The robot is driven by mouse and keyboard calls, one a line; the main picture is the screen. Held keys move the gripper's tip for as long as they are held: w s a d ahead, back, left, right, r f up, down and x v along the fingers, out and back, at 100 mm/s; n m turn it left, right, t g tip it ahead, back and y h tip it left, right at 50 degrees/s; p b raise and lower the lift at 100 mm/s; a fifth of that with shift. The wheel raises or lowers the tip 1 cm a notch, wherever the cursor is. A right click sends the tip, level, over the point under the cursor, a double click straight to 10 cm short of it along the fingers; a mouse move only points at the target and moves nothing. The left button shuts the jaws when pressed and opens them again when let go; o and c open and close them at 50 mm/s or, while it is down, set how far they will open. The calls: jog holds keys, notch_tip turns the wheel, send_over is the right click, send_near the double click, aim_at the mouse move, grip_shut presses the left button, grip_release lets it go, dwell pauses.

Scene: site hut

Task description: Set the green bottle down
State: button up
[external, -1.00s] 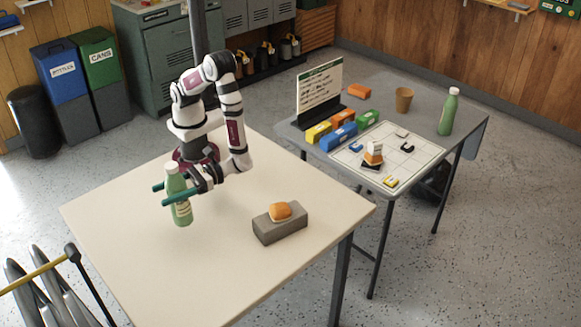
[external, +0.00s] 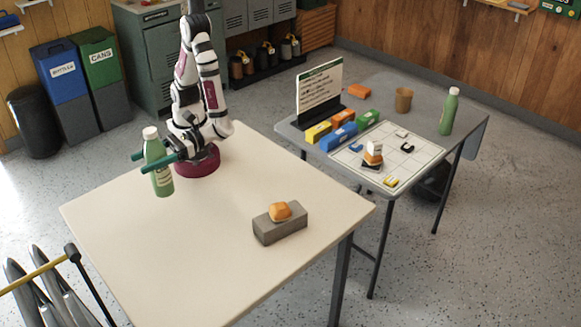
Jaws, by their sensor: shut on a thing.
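A green bottle (external: 162,182) with a white cap and a pale label is upright between the fingers of my gripper (external: 153,161). My gripper is shut on it around its upper body, near the far left edge of the cream table (external: 200,255). I cannot tell whether the bottle's base touches the tabletop. A second green bottle (external: 449,113) with a white cap stands on the grey table (external: 425,119) at the right.
A bread roll (external: 280,211) sits on a grey block (external: 281,231) on the cream table. The table's front left is clear. The grey table holds a sign (external: 320,88), coloured boxes, a brown cup (external: 403,99) and a white gridded board (external: 417,148).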

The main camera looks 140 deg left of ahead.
jog(key=w+a+n+t+y, duration=0.4)
jog(key=w+a+n+t, duration=0.6)
jog(key=w+a, duration=1.1)
jog(key=w+a+n+t+y, duration=0.1)
jog(key=w+a+t+y, duration=0.15)
jog(key=a+t, duration=0.65)
jog(key=w+a+f+g, duration=0.1)
jog(key=a+f+g, duration=0.2)
jog(key=a+f, duration=1.1)
jog(key=shift+w+a+f, duration=0.25)
jog(key=shift+a+f, duration=0.15)
jog(key=shift+f, duration=0.6)
jog(key=shift+f+y, duration=0.1)
jog(key=shift+y, duration=0.15)
